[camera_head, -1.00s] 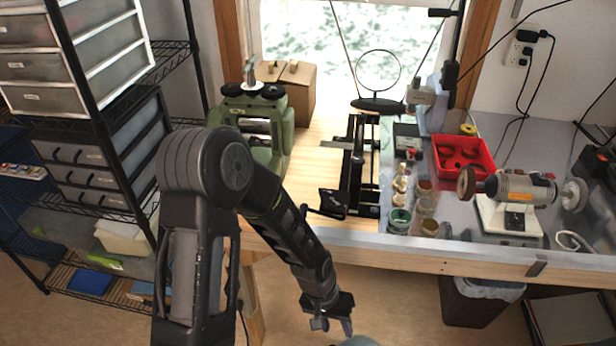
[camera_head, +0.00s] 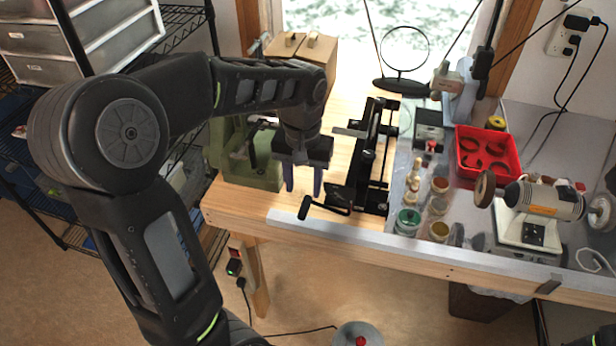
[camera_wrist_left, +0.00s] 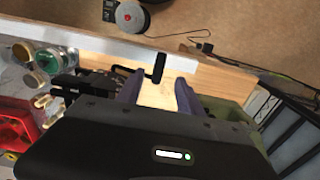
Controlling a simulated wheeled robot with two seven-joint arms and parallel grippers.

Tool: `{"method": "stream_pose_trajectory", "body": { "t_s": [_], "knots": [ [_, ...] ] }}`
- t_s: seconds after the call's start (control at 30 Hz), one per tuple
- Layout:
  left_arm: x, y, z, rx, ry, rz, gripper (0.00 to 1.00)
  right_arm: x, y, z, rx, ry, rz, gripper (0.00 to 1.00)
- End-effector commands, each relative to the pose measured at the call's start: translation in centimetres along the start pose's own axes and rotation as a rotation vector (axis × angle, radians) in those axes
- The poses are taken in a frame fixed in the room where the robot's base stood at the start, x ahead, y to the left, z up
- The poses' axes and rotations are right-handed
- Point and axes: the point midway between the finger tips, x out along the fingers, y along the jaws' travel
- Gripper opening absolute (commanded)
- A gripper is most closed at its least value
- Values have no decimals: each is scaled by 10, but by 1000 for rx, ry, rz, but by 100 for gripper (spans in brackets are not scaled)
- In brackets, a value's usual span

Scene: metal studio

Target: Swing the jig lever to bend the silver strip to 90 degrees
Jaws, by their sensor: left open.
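The black bending jig (camera_head: 369,160) stands on the wooden bench, left of the small jars. Its lever (camera_head: 330,203) reaches toward the front edge and ends in a black handle, which also shows in the wrist view (camera_wrist_left: 158,68). A flat silver strip (camera_head: 350,131) sticks out from the jig's left side. My left gripper (camera_head: 304,182) is open and empty, fingers pointing down, above the bench left of the jig and behind the lever handle. In the wrist view, the handle appears beyond and between the open fingers (camera_wrist_left: 157,88), apart from them. My right gripper is not in view.
A green machine (camera_head: 250,160) stands left of my gripper, with cardboard boxes (camera_head: 300,52) behind. Right of the jig are jars (camera_head: 408,220), a red tray (camera_head: 487,150) and a bench grinder (camera_head: 540,205). A metal strip (camera_head: 340,232) runs along the bench's front edge.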

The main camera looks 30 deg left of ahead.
Motion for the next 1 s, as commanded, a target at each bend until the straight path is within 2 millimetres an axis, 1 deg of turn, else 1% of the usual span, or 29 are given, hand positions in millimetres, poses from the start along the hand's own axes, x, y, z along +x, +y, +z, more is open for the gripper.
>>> {"method": "stream_pose_trajectory", "body": {
  "t_s": [0.17, 0.27, 0.37, 0.6, 0.7, 0.83, 1.0],
  "knots": [
    [2, 0, 0, 1, 0, 0, 44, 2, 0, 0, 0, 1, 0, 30],
    [10, 0, 0, 1, -1, 0, 44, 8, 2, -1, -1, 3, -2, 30],
    [24, 0, 0, 1, -2, 0, 44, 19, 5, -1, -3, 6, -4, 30],
    [70, 0, 0, 1, -1, 1, 44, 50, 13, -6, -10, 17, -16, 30],
    [84, 0, 0, 1, -2, 0, 44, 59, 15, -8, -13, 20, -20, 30],
    [92, 1, 0, 1, -1, 1, 44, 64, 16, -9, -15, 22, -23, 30],
    [91, 1, 0, 1, 0, 1, 44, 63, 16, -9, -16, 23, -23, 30]
  ]
}}
